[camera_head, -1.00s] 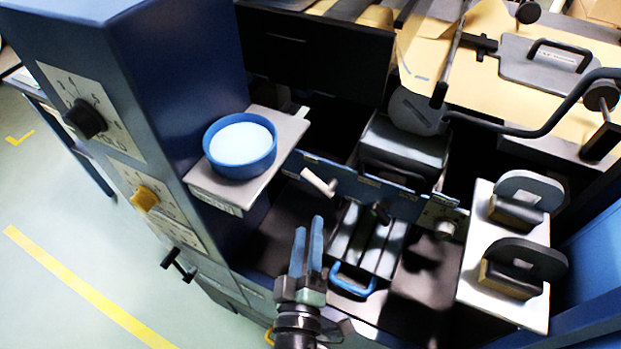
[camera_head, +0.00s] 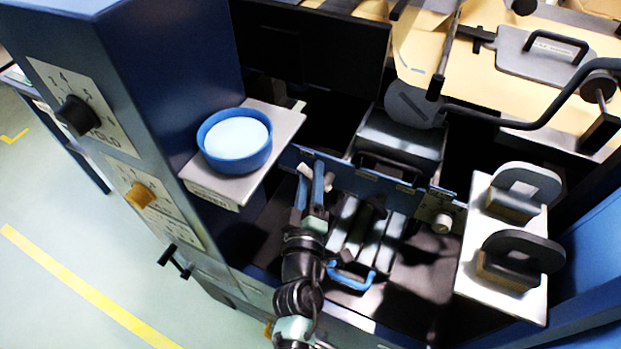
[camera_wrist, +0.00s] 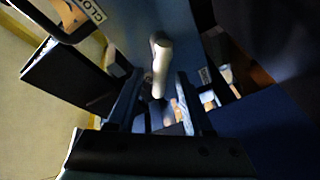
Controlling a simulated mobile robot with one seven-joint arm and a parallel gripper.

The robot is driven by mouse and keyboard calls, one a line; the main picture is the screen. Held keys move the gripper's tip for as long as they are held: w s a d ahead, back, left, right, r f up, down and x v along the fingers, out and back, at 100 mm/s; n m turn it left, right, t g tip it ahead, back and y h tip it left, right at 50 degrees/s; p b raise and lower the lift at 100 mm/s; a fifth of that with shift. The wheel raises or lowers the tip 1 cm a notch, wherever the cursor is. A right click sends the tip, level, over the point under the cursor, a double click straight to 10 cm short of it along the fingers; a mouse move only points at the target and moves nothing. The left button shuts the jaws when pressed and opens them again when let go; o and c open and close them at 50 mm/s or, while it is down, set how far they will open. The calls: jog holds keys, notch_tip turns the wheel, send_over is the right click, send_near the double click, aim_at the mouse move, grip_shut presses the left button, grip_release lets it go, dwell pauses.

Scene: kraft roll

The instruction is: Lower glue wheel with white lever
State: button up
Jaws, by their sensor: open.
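The white lever (camera_wrist: 160,62) is a short pale rod on the blue panel. In the wrist view it reaches toward the gap between my fingers. In the head view it is mostly hidden behind my fingertips, with a pale part (camera_head: 304,171) showing beside them. My gripper (camera_head: 312,180) is open with its blue fingers at the lever; it also shows in the wrist view (camera_wrist: 160,98). I cannot tell whether the fingers touch the lever. A grey wheel-like disc (camera_head: 414,104) sits above the dark roller housing behind the panel; I cannot tell whether it is the glue wheel.
A blue bowl (camera_head: 236,142) with pale contents stands on a shelf left of my gripper. A block with a blue handle (camera_head: 351,279) lies just right of my arm. A white plate with two dark discs (camera_head: 480,270) is farther right.

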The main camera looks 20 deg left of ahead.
jog(key=shift+c, duration=0.2)
grip_shut()
dwell(1.1)
